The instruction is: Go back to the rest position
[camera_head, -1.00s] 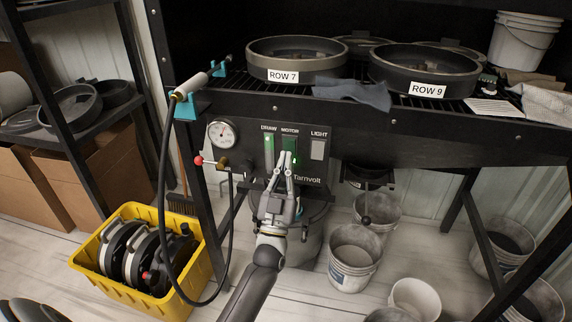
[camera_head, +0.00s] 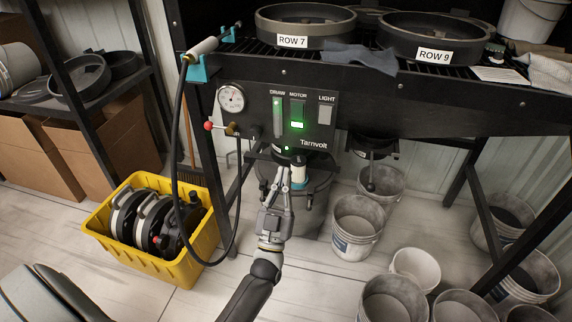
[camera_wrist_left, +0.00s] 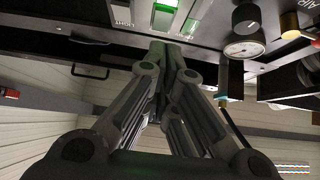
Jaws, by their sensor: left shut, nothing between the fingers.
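My left gripper (camera_head: 281,172) is shut and empty in the head view. It hangs below the Tarnvolt switch panel (camera_head: 313,131), in front of a grey drum (camera_head: 311,208) under the bench. In the left wrist view my left gripper (camera_wrist_left: 168,50) shows with its fingers together, the panel's underside and switches beyond the tips. The green MOTOR switch (camera_head: 297,114) is lit brightly on its lower part. The DRAW switch (camera_head: 278,118) is also green. The LIGHT switch (camera_head: 324,115) is pale. My right gripper is in neither view.
A yellow crate (camera_head: 200,262) with several discs stands on the floor at left. A black hose (camera_head: 175,135) loops from the bench beside it. Several buckets (camera_head: 355,227) stand at right. The bench (camera_head: 440,103) overhangs; a shelf (camera_head: 122,90) stands at left.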

